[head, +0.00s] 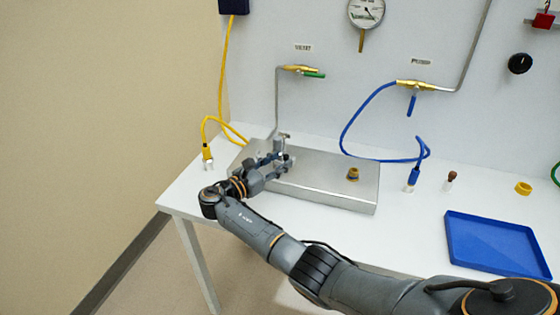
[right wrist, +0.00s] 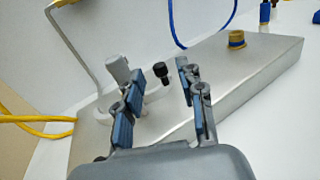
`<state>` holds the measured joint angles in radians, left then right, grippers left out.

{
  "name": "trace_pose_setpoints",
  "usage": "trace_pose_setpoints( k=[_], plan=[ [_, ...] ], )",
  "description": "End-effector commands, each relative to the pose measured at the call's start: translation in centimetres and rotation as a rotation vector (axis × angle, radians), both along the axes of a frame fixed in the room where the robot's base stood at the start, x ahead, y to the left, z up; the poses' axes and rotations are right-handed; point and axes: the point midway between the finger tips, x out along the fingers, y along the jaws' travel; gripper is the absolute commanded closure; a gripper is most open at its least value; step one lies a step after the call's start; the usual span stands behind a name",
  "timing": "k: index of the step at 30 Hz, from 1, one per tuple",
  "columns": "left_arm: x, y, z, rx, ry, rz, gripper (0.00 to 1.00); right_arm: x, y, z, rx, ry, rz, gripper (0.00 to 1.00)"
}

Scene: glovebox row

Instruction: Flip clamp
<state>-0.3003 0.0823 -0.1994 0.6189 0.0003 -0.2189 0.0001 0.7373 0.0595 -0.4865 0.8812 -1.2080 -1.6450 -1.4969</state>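A grey clamp-like fitting (right wrist: 118,72) with a black knob (right wrist: 160,70) stands at the left end of the metal box (head: 325,180), where the bent grey pipe comes down. In the head view the fitting (head: 283,138) is partly hidden by my right gripper (head: 284,160). In the right wrist view my right gripper (right wrist: 160,84) has its blue-padded fingers spread apart. The black knob shows in the gap between them, and the left finger overlaps the fitting. Nothing is held between the pads. I cannot tell whether a finger touches the fitting. My left gripper is out of view.
A brass fitting (head: 353,173) stands on the box's right part. A yellow cable (head: 207,140) lies left of the box. A blue hose (head: 352,128) arches behind it. A blue tray (head: 495,244), small vials and a yellow ring (head: 523,188) are on the white table's right.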

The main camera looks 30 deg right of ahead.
Motion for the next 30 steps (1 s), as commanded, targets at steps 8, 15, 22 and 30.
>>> trace_pose_setpoints(
  k=[8, 15, 22, 30],
  plan=[
    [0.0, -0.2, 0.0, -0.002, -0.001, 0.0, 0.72, -1.4, 5.8, 0.0, 0.004, 0.001, 0.005, 0.61],
    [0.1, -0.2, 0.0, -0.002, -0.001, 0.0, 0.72, -2.4, 9.6, -0.1, 0.002, 0.001, 0.003, 0.61],
    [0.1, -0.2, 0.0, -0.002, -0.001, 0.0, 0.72, -2.7, 10.7, 0.0, 0.001, -0.001, 0.002, 0.61],
    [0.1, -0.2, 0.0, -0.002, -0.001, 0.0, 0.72, -2.7, 10.7, 0.0, 0.0, -0.001, 0.002, 0.61]
  ],
)
